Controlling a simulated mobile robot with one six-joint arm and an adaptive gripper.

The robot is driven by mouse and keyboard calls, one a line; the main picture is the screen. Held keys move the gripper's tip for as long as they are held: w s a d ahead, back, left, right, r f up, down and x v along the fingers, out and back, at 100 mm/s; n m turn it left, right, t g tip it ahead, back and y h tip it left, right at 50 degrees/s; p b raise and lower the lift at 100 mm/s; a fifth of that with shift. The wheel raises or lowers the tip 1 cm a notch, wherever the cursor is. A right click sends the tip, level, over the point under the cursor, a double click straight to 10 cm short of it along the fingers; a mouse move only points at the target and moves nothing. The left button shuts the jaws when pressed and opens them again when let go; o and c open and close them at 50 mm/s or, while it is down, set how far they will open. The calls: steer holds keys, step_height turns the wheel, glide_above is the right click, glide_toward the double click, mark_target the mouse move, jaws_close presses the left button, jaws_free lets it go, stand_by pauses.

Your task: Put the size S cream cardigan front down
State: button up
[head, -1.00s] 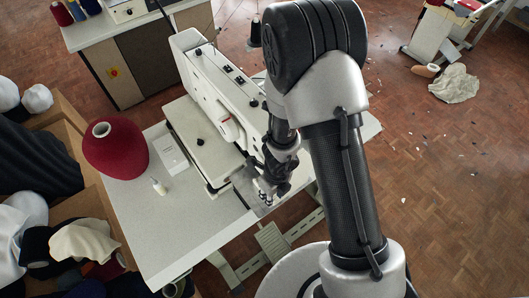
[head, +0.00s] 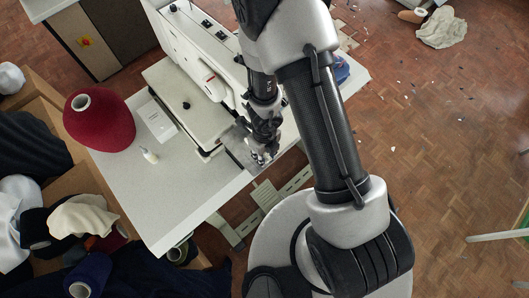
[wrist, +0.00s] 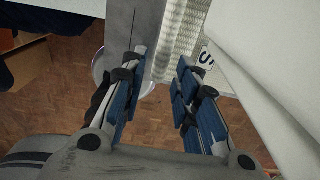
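A strip of cream knit (wrist: 187,28) with a white tag reading "S" (wrist: 206,58) shows in the wrist view, just beyond my fingertips. It lies between a grey metal plate and a large white body. Only this part of the garment shows, so I cannot tell which side faces down. My gripper (wrist: 160,78) has its two blue-padded fingers apart, with floor visible between them and nothing held. In the head view my gripper (head: 262,157) is low at the front of the white sewing machine (head: 195,60). I cannot pick out the tagged knit there.
The machine stands on a pale table (head: 150,205) with a red thread cone (head: 98,118), a white card (head: 157,122) and a small bottle (head: 149,156). Boxes of dark and cream cloth (head: 82,217) crowd the left. Cloth (head: 441,28) lies on the right floor, mostly open.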

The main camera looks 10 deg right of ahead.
steer(key=shift+f+b, duration=0.35)
steer(key=shift+f, duration=0.05)
steer(key=shift+c, duration=0.2)
stand_by(0.6)
jaws_close()
steer(key=shift+r, duration=0.2)
stand_by(0.4)
steer(key=s+b, duration=0.1)
steer(key=d+b, duration=0.1)
steer(key=shift+s+d+f+b, duration=0.1)
steer(key=shift+s+f+b, duration=0.05)
steer(key=shift+s+b, duration=0.2)
steer(key=s+d+b, duration=0.2)
steer(key=s+b, duration=0.1)
steer(key=shift+s+d, duration=0.1)
stand_by(0.4)
steer(key=shift+r, duration=0.2)
